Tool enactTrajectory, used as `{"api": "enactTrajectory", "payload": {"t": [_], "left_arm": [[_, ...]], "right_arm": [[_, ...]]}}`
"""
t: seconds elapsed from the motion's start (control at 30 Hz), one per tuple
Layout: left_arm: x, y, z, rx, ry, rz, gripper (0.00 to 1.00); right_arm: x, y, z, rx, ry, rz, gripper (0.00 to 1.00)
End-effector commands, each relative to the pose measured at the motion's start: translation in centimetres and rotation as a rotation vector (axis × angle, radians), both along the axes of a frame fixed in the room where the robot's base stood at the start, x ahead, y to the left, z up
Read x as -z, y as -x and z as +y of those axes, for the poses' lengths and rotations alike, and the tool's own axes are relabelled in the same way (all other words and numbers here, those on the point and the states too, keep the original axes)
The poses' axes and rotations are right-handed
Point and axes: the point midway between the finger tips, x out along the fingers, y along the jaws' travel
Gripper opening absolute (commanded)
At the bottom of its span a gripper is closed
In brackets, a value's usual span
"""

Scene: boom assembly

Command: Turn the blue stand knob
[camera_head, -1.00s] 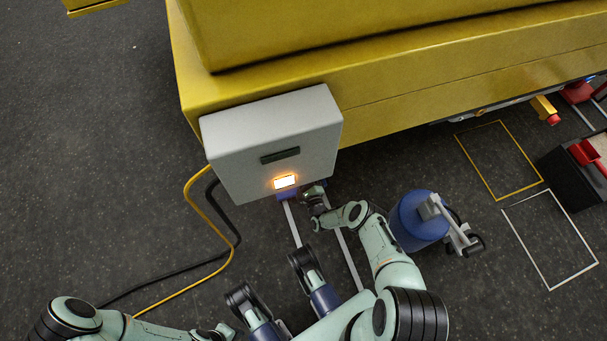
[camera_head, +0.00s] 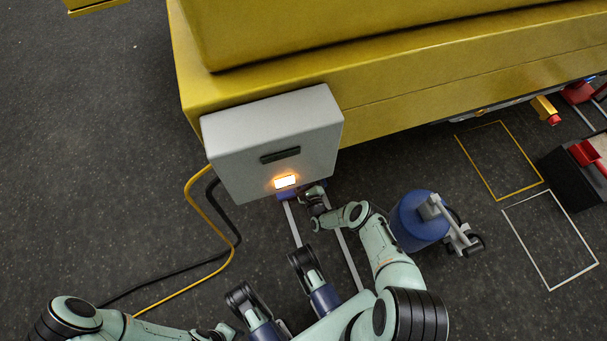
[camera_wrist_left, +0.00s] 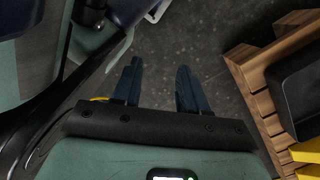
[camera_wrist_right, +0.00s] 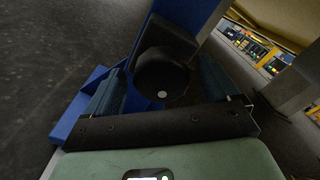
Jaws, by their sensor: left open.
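The blue stand (camera_wrist_right: 75,118) shows in the right wrist view as a foot and an upright. A black round knob (camera_wrist_right: 162,78) with a pale centre dot sits on it. My right gripper (camera_wrist_right: 162,88) is open, with one finger on each side of the knob and thin gaps showing; I cannot tell how deep the knob sits between them. In the head view my right gripper (camera_head: 314,200) is at the lower right corner of the grey box, where little of the stand shows. My left gripper (camera_wrist_left: 158,85) is open and empty over dark floor.
The grey box (camera_head: 272,140) with a lit orange lamp is on the yellow machine (camera_head: 400,90). Yellow and black cables (camera_head: 228,240) run along the floor at its left. A blue drum (camera_head: 415,222) stands right of my right arm. A wooden pallet (camera_wrist_left: 255,95) lies right in the left wrist view.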

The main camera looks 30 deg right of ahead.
Motion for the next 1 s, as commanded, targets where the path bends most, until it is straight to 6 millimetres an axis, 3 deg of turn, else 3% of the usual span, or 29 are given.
{"api": "enactTrajectory", "payload": {"t": [0.2, 0.33, 0.7, 1.0], "left_arm": [[0.0, -0.1, 0.0, 0.001, 0.0, -0.002, 0.43], [-0.5, -0.9, -0.1, 0.003, -0.002, -0.029, 0.43], [-3.5, -5.9, -0.7, 0.02, -0.013, -0.196, 0.43], [-4.6, -7.6, -0.9, 0.023, -0.016, -0.253, 0.43]], "right_arm": [[0.0, 0.2, -0.1, 0.003, 0.002, 0.001, 0.89], [0.0, 1.3, 0.1, 0.003, 0.0, 0.003, 0.89], [-0.1, 9.1, 2.1, 0.002, -0.001, 0.004, 0.89], [0.0, 12.8, 3.0, 0.001, 0.001, 0.002, 0.89]]}}
